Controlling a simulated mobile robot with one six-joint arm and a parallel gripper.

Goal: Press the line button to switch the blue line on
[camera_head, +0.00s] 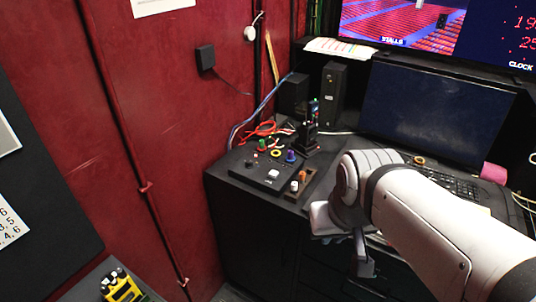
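A black control box (240,174) sits at the near left corner of the dark desk. It carries several small controls: a green one (263,144), a blue-purple one (291,156), a yellow ring (275,153) and a pale button (273,174). A smaller box beside it on the right holds an orange control (302,176) and a white one (294,186). I cannot tell which of these is the line button, and no lit blue line is clear. My gripper (362,266) hangs low in front of the desk, right of the boxes and apart from them. Its finger opening is unclear.
A dark monitor (435,112) and keyboard (448,182) stand on the desk behind my arm. A black speaker (333,90), an upright black device (308,135) and red cables (262,130) lie behind the controls. A red wall (170,120) borders the left.

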